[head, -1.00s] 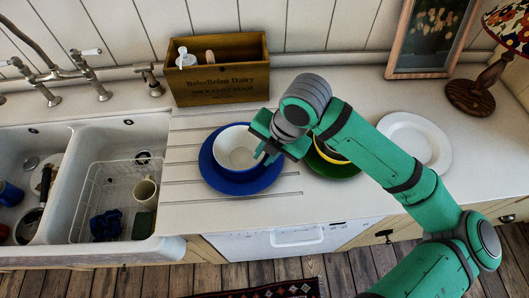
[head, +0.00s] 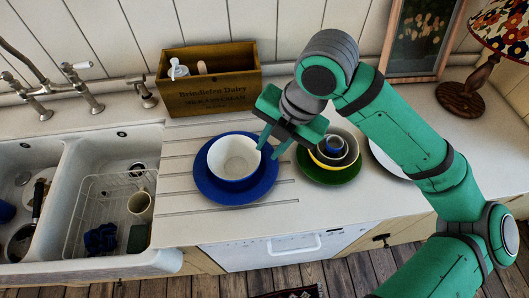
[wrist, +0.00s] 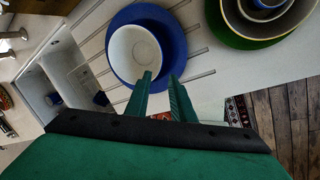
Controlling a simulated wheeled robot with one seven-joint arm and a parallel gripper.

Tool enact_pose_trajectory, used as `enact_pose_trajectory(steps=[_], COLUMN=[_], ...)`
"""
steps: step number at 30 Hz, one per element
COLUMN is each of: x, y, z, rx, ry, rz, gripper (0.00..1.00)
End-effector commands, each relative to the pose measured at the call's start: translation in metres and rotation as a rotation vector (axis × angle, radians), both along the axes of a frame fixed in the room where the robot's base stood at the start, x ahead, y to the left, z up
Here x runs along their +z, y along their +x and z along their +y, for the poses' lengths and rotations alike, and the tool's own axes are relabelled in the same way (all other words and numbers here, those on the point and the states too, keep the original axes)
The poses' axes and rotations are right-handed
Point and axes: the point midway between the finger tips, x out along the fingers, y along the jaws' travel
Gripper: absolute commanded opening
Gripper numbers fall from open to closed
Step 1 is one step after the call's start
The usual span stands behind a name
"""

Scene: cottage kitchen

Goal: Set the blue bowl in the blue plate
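The blue bowl (head: 234,157), white inside with a blue outside, sits upright in the blue plate (head: 207,193) on the counter beside the sink. The bowl also shows in the wrist view (wrist: 136,52), inside the blue plate (wrist: 178,42). My gripper (head: 268,152) is above the right side of the bowl and plate. Its two fingers are apart with nothing between them. In the wrist view the fingertips (wrist: 160,78) lie over the plate's near side, close to the bowl's rim.
A green plate (head: 345,177) with stacked bowls, yellow outermost, stands to the right. A white plate (head: 383,158) is partly behind my arm. A wooden crate (head: 210,95) stands behind. The sink (head: 75,225) with a wire rack is at left. A lamp (head: 465,92) stands far right.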

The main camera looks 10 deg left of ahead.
Motion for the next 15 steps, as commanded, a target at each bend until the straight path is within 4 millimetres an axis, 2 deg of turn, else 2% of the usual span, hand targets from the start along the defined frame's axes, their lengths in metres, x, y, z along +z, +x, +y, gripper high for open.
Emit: enact_pose_trajectory(steps=[6,15], x=[0.018,0.020], y=[-0.001,-0.002], z=[-0.006,-0.006], rx=[-0.001,-0.001], ry=[0.000,0.000], rz=[-0.001,0.000], gripper=[0.22,0.22])
